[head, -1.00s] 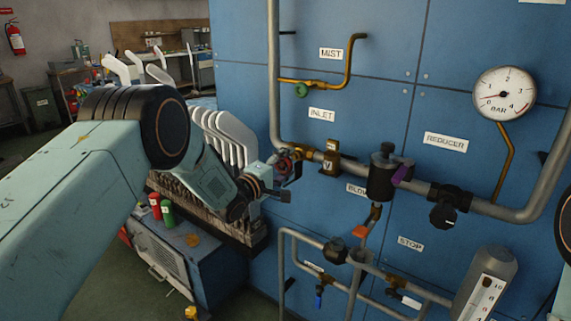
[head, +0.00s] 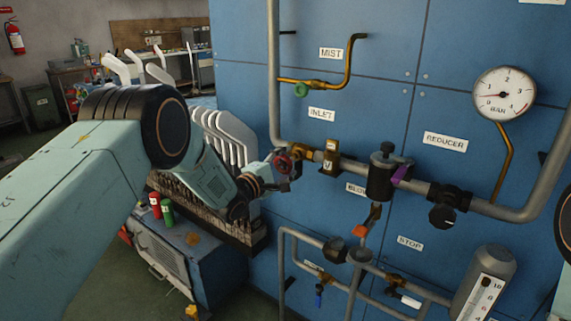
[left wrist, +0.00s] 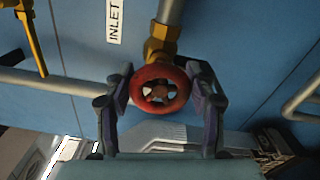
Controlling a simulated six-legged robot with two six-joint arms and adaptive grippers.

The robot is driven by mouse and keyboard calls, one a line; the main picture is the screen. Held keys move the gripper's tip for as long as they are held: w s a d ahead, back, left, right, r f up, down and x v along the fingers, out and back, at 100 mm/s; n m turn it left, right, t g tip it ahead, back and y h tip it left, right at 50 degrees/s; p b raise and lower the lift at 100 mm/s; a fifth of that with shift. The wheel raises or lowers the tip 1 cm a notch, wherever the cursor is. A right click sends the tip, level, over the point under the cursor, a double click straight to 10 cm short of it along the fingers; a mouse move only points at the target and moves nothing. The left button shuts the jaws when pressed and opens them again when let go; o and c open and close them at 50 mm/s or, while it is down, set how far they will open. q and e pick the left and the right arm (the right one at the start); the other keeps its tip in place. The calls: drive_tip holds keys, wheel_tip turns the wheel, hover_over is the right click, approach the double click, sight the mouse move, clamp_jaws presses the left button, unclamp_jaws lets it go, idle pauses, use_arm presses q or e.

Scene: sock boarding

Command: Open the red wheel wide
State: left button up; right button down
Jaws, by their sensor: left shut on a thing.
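The red wheel (head: 282,162) sits at the left end of the brass inlet valve, under the INLET label. My left gripper (head: 286,171) is at the wheel, its fingers around it. In the left wrist view the red wheel (left wrist: 160,74) faces the camera, with a brass stem behind it. The two fingers of the left gripper (left wrist: 160,88) stand on either side of its rim and are shut on it. My right gripper is out of view.
A grey pipe (head: 355,168) runs right from the valve along the blue panel (head: 240,60). A green knob (head: 301,90) is above and a pressure gauge (head: 504,93) is at upper right. A grey cabinet (head: 185,250) stands below my left arm.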

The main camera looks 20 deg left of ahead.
use_arm(q)
drive_tip(key=o, duration=1.2)
drive_tip(key=v, duration=1.2)
drive_tip(key=x, duration=1.2)
